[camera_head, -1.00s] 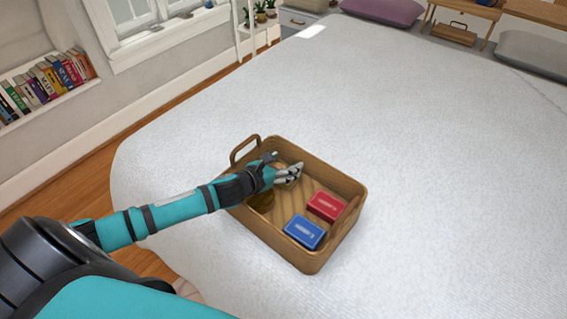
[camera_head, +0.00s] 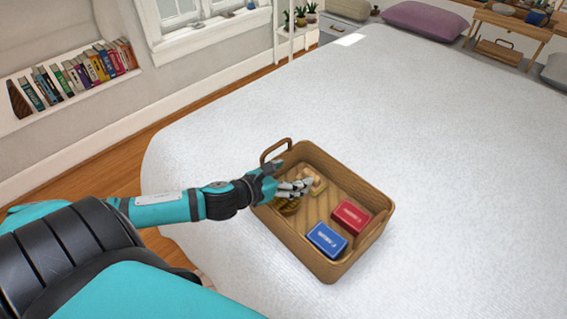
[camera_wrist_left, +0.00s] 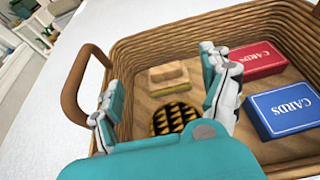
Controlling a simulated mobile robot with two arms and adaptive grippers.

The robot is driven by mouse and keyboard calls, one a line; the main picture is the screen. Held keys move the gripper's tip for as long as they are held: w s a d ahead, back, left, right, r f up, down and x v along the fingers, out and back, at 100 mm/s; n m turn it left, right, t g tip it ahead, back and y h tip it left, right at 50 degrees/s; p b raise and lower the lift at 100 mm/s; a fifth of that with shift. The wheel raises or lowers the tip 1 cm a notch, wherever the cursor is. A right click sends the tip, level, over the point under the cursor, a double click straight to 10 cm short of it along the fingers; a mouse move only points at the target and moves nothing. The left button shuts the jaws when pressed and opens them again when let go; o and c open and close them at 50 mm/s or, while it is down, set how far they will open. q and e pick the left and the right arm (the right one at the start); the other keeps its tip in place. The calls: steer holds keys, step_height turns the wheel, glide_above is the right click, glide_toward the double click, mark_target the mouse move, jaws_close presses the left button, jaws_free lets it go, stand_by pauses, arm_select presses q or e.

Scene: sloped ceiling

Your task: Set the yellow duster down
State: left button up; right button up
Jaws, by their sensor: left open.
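The yellow duster, a beige block with a yellowish lower layer, lies on the floor of the wicker basket, near its back corner. It shows in the head view (camera_head: 316,184) and in the left wrist view (camera_wrist_left: 168,77). The wicker basket (camera_head: 306,250) stands on the bed, and its rim shows in the left wrist view (camera_wrist_left: 190,24). My left gripper (camera_head: 303,186) is open over the basket, its fingers (camera_wrist_left: 160,83) spread apart with nothing between them. The duster lies beyond the fingers. My right gripper is not in view.
In the basket are a red card box (camera_head: 350,217), a blue card box (camera_head: 327,239) and a round black-and-yellow patterned thing (camera_wrist_left: 173,118). The basket has a raised handle (camera_wrist_left: 72,85). The white bed cover (camera_head: 440,130) around it is clear.

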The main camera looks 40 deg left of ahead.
arm_select(q)
steer(key=shift+v, duration=1.25)
steer(key=shift+r, duration=0.1)
